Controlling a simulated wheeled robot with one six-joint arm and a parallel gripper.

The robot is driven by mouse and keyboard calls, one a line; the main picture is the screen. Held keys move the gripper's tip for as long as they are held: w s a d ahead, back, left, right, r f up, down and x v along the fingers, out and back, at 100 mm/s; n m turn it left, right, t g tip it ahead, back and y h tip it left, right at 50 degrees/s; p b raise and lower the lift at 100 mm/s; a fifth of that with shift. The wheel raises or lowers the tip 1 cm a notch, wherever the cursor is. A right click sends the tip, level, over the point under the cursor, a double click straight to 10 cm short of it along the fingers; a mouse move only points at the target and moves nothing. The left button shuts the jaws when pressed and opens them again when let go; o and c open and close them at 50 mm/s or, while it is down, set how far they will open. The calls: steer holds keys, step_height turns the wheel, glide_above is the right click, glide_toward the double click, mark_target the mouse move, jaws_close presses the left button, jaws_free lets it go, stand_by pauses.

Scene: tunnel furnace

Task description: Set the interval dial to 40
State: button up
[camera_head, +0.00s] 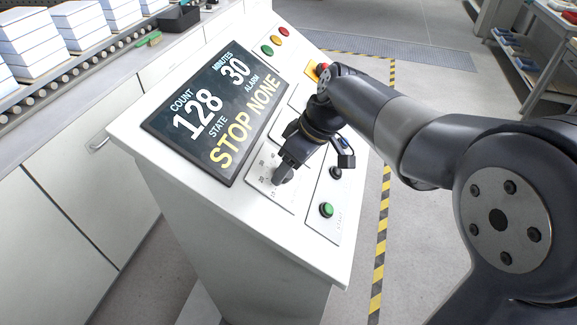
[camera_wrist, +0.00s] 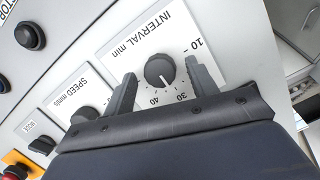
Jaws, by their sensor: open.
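The interval dial (camera_wrist: 158,70) is a round black knob on a white plate marked "INTERVAL min" in the wrist view. Its light pointer mark appears directed toward the 30 side of the scale. The 10, 30 and 40 marks show; the 20 is hidden, apparently behind the right finger. My gripper (camera_wrist: 161,70) is open, with one finger on each side of the knob. I cannot tell whether the fingers touch it. In the head view my gripper (camera_head: 281,174) is over the dial plate (camera_head: 265,190) and mostly covers the knob. The display (camera_head: 215,115) reads MINUTES 30, COUNT 128, STATE STOP, ALARM NONE.
The speed dial (camera_wrist: 86,113) and a mode switch (camera_wrist: 42,145) sit beside the interval plate. A green button (camera_head: 326,210) and a black button (camera_head: 335,172) are right of it. A red stop button (camera_head: 321,69) is near my arm. A conveyor with stacked blocks stands left.

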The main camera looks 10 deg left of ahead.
steer(key=shift+a+f, duration=0.1)
steer(key=shift+f, duration=0.15)
steer(key=shift+c, duration=0.5)
steer(key=c, duration=0.9)
steer(key=m+p, duration=0.2)
steer(key=m, duration=0.1)
steer(key=shift+r+g, duration=0.1)
steer(key=shift+g, duration=0.2)
steer(key=m+y+p, duration=0.1)
steer(key=m+p, duration=0.1)
steer(key=m, duration=0.3)
steer(key=shift+w+g, duration=0.15)
steer(key=shift+g, duration=0.15)
steer(key=shift+m, duration=0.3)
